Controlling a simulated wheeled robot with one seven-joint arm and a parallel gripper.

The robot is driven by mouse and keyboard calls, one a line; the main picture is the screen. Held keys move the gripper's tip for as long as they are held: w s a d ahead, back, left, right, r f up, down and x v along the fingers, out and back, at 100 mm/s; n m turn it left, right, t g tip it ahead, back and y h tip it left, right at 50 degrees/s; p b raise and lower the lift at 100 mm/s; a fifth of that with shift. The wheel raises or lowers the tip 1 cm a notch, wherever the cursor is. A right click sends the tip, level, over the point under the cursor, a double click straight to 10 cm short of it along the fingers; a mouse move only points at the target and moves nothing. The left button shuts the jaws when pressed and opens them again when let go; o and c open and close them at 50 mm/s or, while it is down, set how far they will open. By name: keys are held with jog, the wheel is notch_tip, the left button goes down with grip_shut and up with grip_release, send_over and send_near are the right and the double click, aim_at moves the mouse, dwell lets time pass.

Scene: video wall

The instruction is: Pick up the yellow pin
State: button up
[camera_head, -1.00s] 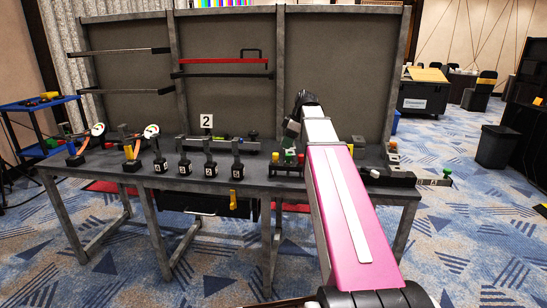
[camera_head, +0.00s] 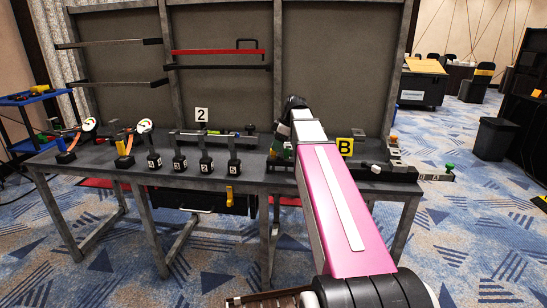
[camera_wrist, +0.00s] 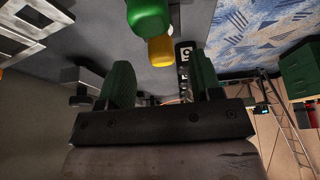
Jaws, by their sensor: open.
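The yellow pin (camera_wrist: 160,50) shows in the wrist view as a short, rounded yellow block just ahead of my gripper (camera_wrist: 162,74). A green rounded pin (camera_wrist: 150,17) is right against it in the picture. My gripper's two green fingers stand wide apart with nothing visible between them. The yellow piece appears beyond the fingertips, roughly in line with the gap; exact distance is hard to tell. In the head view my pink arm reaches over the table (camera_head: 105,160), and its dark end hides most of the pin area.
Several dark numbered posts (camera_head: 206,163) stand along the table's front edge. A white "2" sign (camera_head: 201,115) and a yellow "B" sign (camera_head: 345,147) stand behind. A panel wall (camera_head: 222,95) closes the back. A black bin (camera_head: 494,138) is on the floor at right.

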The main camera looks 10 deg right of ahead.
aim_at(274, 155)
jog(key=x, duration=0.4)
jog(key=shift+a+f, duration=0.1)
jog(key=shift+f, duration=0.05)
jog(key=shift+s, duration=0.1)
jog(key=c, duration=1)
notch_tip(274, 155, up, 9)
jog(key=shift+r, duration=0.55)
